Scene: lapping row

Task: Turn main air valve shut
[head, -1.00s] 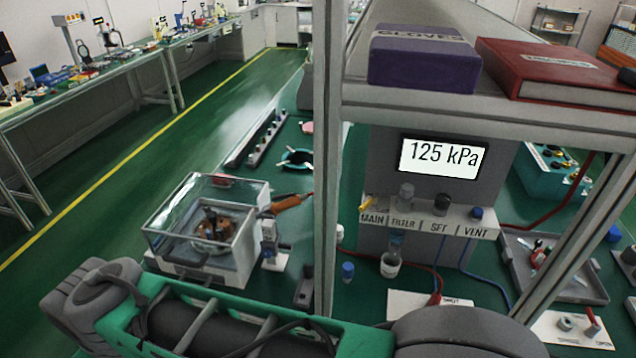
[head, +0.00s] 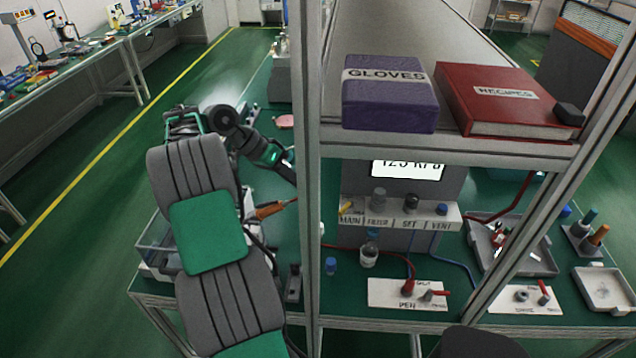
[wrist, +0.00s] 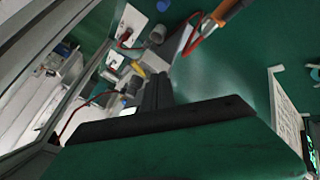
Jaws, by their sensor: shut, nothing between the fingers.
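The main air valve has a yellow handle (head: 346,208) above the MAIN label, at the left end of the labelled valve strip (head: 400,213). The yellow handle also shows in the wrist view (wrist: 138,69), just beyond and left of my fingertips. My gripper (wrist: 158,78) is shut and empty, its dark fingers pointing toward the valve strip, apart from the handle as far as I can tell. In the head view the end of my arm reaches to the shelf post, which hides the fingertips. The pressure display (head: 408,168) is partly covered by the shelf edge.
The upright frame post (head: 308,200) stands between my arm and the valve panel. The shelf above carries a purple GLOVES box (head: 390,95) and a red book (head: 505,100). An orange-handled tool (head: 270,210) with a red lead lies near my arm.

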